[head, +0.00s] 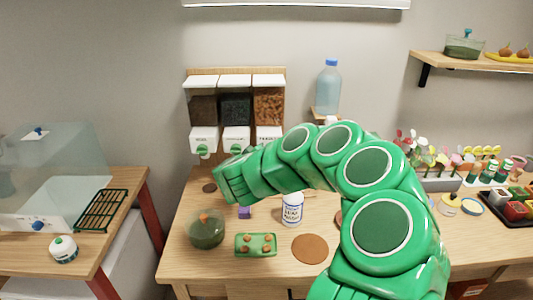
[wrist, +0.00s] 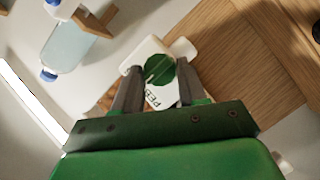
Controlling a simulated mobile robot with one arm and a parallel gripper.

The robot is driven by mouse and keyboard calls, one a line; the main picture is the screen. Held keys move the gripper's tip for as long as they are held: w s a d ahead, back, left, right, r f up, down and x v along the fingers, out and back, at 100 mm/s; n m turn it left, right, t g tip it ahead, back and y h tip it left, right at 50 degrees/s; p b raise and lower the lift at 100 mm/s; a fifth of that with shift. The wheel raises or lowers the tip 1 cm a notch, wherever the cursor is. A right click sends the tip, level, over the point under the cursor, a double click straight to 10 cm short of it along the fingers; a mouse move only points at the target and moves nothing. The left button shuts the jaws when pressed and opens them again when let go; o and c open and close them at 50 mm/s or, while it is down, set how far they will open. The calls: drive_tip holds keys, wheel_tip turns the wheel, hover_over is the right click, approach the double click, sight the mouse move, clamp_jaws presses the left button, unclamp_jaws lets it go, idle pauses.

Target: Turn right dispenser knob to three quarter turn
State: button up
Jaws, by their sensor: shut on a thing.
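Three wall dispensers stand at the back of the table in the head view. The right dispenser (head: 269,106) holds brown pebble-like pieces; its lower front is partly covered by my arm and its knob is hidden there. In the wrist view the green right dispenser knob (wrist: 159,70) sits on a white housing (wrist: 152,47) with lettering starting "PEB". A pale line marks the knob's face. My gripper (wrist: 158,73) has a grey finger on each side of the knob and is shut on it.
The left dispenser (head: 201,108) and middle dispenser (head: 236,108) stand alongside. A blue water bottle (head: 327,88) stands on a small ledge to the right. A white jar (head: 292,210), glass bowl (head: 206,231) and green tray (head: 271,252) are on the table below my arm.

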drive_tip(key=shift+m, duration=0.3)
drive_tip(key=shift+d+m+y, duration=0.4)
drive_tip(key=shift+m+y, duration=1.8)
drive_tip(key=shift+m, duration=0.3)
drive_tip(key=shift+d+m+y, duration=0.35)
drive_tip(key=shift+m+y, duration=1.85)
drive_tip(key=shift+m, duration=0.3)
drive_tip(key=shift+d+m+y, duration=0.4)
drive_tip(key=shift+m+y, duration=1.8)
drive_tip(key=shift+m, duration=0.7)
drive_tip(key=o, duration=1)
drive_tip(key=shift+y, duration=0.3)
drive_tip(key=shift+s, duration=0.15)
drive_tip(key=shift+v, duration=3.75)
